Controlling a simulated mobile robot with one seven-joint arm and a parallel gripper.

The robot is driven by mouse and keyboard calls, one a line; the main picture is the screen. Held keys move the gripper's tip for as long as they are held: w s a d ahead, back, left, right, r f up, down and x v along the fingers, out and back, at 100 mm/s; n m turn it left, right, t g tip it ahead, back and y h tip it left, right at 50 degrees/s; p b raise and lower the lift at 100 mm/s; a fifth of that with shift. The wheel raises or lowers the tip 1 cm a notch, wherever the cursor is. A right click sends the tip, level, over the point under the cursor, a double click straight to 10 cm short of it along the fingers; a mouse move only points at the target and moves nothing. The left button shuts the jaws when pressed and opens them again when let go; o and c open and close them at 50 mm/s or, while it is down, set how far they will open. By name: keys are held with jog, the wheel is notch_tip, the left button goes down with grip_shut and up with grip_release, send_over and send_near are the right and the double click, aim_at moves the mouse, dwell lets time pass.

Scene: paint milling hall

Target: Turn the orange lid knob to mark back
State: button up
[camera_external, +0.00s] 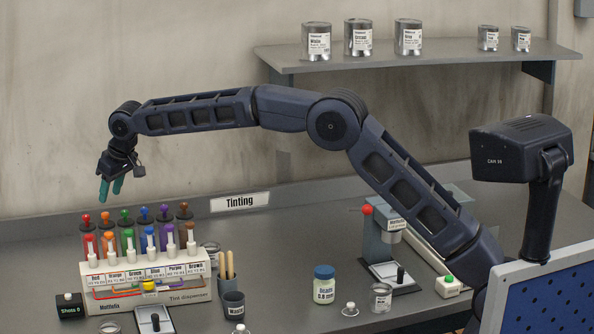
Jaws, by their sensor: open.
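The tint dispenser (150,298) stands on the grey bench at the left, with a row of coloured canisters and a lid knob above each. The orange lid knob (105,217) is second from the left, above the orange canister (108,243). Its marks and the way it points are too small to tell. My gripper (109,197) hangs above the row with its teal fingers pointing down. It is open and empty, and its fingertips appear a little above the orange knob. The depth between them cannot be told.
The red knob (86,218) and green knob (124,215) stand close on either side. A wall shelf (430,54) holds several cans. The bench behind the dispenser is clear.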

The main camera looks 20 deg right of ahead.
jog(key=w+d+r+m, duration=0.1)
jog(key=d+r, duration=0.5)
jog(key=d, duration=0.5)
jog(key=w+d+r, duration=0.2)
jog(key=d+r, duration=0.5)
jog(key=d, duration=0.5)
jog(key=shift+d+m+t+h, duration=0.25)
jog(key=shift+m+t+h, duration=0.05)
jog(key=shift+m, duration=0.1)
jog(key=m+h, duration=0.3)
jog(key=m, duration=0.6)
send_near(105, 213)
jog(key=shift+t, duration=0.4)
jog(key=x, duration=0.8)
jog(key=shift+s+f, duration=0.3)
jog(key=shift+f, duration=0.2)
